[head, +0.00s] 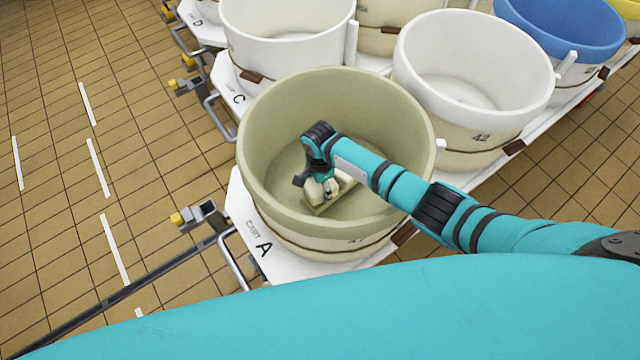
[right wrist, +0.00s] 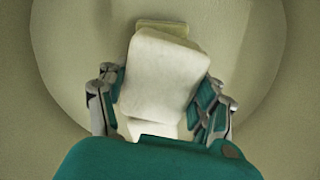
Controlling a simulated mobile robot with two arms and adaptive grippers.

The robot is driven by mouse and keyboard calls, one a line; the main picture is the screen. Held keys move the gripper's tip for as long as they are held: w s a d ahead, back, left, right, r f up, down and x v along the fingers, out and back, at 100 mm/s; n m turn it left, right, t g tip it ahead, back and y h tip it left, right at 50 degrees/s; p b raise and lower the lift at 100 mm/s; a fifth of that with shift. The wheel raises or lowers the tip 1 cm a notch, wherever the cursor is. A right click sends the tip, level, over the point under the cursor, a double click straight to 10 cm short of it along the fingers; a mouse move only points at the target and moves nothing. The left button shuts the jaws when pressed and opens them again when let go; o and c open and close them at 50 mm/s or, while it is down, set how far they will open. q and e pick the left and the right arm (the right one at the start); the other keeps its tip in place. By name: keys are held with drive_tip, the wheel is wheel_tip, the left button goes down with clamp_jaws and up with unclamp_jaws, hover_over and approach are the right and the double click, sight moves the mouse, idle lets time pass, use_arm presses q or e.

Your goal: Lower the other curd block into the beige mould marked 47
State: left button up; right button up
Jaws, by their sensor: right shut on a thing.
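The beige mould (head: 285,228) stands on the cart marked A; its number, partly visible on the front wall, looks like 47. My right arm reaches over its rim and my right gripper (head: 322,186) is down inside it. In the right wrist view this gripper (right wrist: 160,100) is shut on a pale curd block (right wrist: 160,72), with a finger at each side. Another yellowish block (right wrist: 162,28) shows partly behind the held one. In the head view pale block surfaces show low in the mould under the gripper. Whether the held block touches anything is unclear. My left gripper is out of view.
A white mould marked 42 (head: 480,135) stands to the right and another white mould (head: 285,50) behind. A blue mould (head: 565,25) is at the back right. The carts (head: 240,200) have handles on their left ends. Tiled floor (head: 60,200) lies open at left.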

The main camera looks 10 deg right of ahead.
drive_tip(key=shift+f+b, duration=0.55)
drive_tip(key=shift+f, duration=0.25)
idle(0.8)
drive_tip(key=o, duration=1.6)
